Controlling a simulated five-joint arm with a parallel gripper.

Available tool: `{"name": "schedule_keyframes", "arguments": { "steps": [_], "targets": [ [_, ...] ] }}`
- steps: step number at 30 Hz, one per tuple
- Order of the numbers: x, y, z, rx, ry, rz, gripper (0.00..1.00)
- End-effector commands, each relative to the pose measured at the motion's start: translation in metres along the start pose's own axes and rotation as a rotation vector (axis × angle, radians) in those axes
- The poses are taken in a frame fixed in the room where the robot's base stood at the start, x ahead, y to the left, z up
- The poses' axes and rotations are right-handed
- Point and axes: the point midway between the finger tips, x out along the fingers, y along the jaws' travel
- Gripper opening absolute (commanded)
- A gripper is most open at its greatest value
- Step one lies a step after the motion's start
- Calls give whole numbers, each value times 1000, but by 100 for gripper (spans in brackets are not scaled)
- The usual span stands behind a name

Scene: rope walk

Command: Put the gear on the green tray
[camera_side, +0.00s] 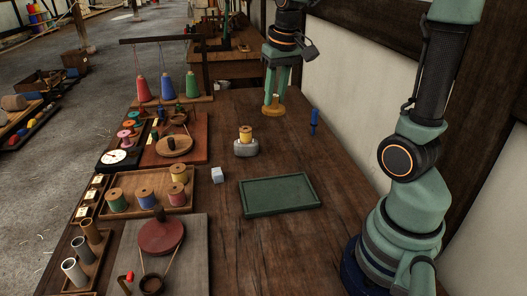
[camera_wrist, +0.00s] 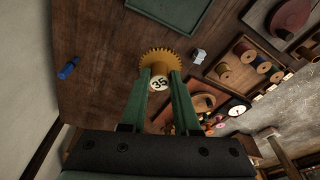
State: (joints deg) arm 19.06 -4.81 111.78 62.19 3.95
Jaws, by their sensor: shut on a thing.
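Whether the gear touches the table is hard to tell. The green tray (camera_side: 278,207) lies flat and empty on the table, nearer the camera than the gear. Its edge also shows at the top of the wrist view (camera_wrist: 166,33).
A yellow spool on a grey block (camera_side: 246,148) stands between gear and tray. A small pale cube (camera_side: 217,175) lies left of the tray. Boards with spools and cones (camera_side: 150,195) fill the left side.

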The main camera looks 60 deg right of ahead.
Motion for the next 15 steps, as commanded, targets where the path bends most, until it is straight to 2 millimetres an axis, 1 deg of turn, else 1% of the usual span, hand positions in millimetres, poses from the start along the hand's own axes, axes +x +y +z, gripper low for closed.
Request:
{"name": "schedule_keyframes", "arguments": {
  "steps": [1, 3, 8, 11, 14, 15],
  "targets": [
    [0, -4, 10, -30, 1, -2, 0],
    [2, -7, 20, -63, -1, -4, 0],
    [6, -10, 34, -103, -5, -6, 0],
    [19, -10, 38, -110, -9, -7, 0],
    [40, -10, 43, -109, -14, -6, 0],
    [50, -10, 45, -109, -14, -6, 0]
  ]
}}
